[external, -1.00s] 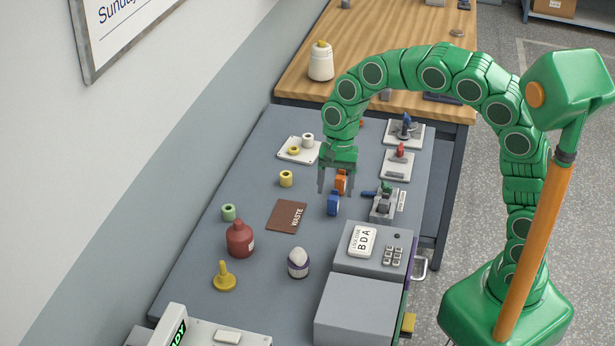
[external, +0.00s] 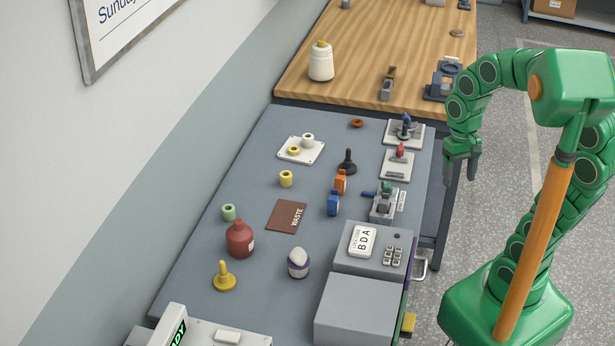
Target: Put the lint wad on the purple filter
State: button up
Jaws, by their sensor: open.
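No lint wad can be told for sure in this view. A purple strip (external: 412,258) shows on the right side of the grey keypad box; most of that side is hidden. My gripper (external: 460,176) is open, with nothing seen between its fingers. It hangs beyond the table's right edge, apart from everything on the table.
The grey table (external: 190,270) holds a brown WASTE mat (external: 286,216), a white bobbin tray (external: 315,158), a red bottle (external: 240,239), a black plunger-shaped thing (external: 347,163), an orange clip (external: 340,182) and a blue clip (external: 333,204). Switch fixtures (external: 397,165) line its right edge.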

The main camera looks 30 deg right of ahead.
jog(key=s+d+f+n, duration=0.1)
jog(key=s+d+n, duration=0.1)
jog(key=s+d, duration=0.3)
jog(key=s, duration=0.3)
jog(key=shift+f+h, duration=0.25)
jog(key=shift+h, duration=0.05)
jog(key=shift+s+d, duration=0.1)
dwell(0.6)
